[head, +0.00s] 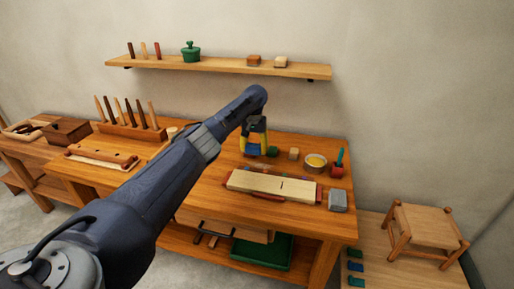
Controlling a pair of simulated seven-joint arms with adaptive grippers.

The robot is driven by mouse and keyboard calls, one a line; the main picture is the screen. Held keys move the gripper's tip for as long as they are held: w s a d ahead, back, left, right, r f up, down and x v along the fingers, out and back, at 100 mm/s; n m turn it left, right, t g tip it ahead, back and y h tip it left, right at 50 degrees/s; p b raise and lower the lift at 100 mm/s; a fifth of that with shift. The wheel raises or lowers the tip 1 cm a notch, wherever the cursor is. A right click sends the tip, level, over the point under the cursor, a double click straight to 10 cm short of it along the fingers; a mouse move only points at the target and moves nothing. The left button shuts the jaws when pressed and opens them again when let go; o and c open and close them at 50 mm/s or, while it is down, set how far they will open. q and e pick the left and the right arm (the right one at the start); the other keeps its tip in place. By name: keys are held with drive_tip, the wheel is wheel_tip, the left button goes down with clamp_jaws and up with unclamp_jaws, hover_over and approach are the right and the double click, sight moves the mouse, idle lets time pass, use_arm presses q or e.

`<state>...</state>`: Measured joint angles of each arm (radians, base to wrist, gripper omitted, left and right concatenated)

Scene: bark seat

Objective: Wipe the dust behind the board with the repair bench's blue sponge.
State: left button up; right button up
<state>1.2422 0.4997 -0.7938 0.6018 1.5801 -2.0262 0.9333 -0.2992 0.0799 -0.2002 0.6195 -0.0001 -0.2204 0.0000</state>
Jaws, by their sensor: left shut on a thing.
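My left arm reaches across the repair bench (220,192) from the lower left. Its gripper (253,145) points down over the rear part of the bench top, shut on the blue sponge (252,151). The sponge shows low between the yellow fingers; I cannot tell whether it touches the bench. The pale board (272,184) lies flat near the front, nearer to me than the gripper. Small dark and coloured specks lie just behind the board, but they are too small to make out well. My right gripper is not in view.
A green item (272,152) and a wooden cube (294,153) stand right of the gripper. Further right are a bowl (316,162) with yellow contents and a red cup (337,170) with a tool. A grey block (338,201) sits at the front right. A shelf (220,67) hangs above.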

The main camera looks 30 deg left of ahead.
sight(265, 165)
use_arm(q)
drive_tip(key=shift+f, duration=2.7)
drive_tip(key=shift+f, duration=0.6)
drive_tip(key=shift+w+d+r, duration=0.1)
drive_tip(key=shift+w+d, duration=0.15)
drive_tip(key=shift+d, duration=0.55)
drive_tip(key=shift+w+d+f, duration=0.1)
drive_tip(key=shift+w+d, duration=0.15)
drive_tip(key=shift+d, duration=0.5)
drive_tip(key=shift+w+d+r, duration=0.1)
drive_tip(key=shift+w+d, duration=0.15)
drive_tip(key=shift+d, duration=0.55)
drive_tip(key=shift+a, duration=0.1)
drive_tip(key=shift+s+a, duration=0.25)
drive_tip(key=shift+a, duration=0.5)
drive_tip(key=shift+s+a, duration=0.25)
drive_tip(key=shift+a, duration=0.5)
drive_tip(key=shift+s+a, duration=0.25)
drive_tip(key=shift+a, duration=0.5)
drive_tip(key=shift+d, duration=0.2)
drive_tip(key=shift+w+d, duration=0.25)
drive_tip(key=shift+d, duration=0.5)
drive_tip(key=shift+w+d, duration=0.2)
drive_tip(key=shift+d, duration=0.5)
drive_tip(key=shift+w+d, duration=0.25)
drive_tip(key=shift+d, duration=0.5)
